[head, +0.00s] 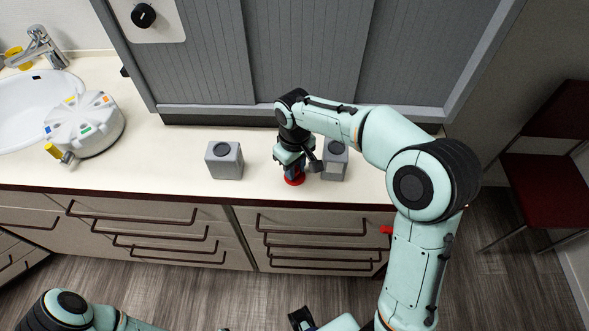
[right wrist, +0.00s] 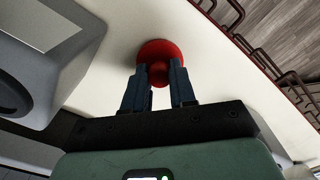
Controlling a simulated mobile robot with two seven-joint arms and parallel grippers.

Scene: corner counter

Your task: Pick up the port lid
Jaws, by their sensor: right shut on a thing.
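The port lid appears to be the red round piece (head: 294,178) with a knob, near the front edge of the counter. It also shows in the right wrist view as a red disc (right wrist: 160,52) with its knob between my fingertips. My right gripper (head: 293,168) reaches down over it and is shut on the knob. Whether the lid rests on the counter or is just above it, I cannot tell.
Two grey blocks with dark round tops stand on the counter, one left (head: 225,160) of my right gripper and one close on its right (head: 335,163). A white round device (head: 85,125) with coloured marks sits by the sink (head: 30,105). Counter between device and left block is clear.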

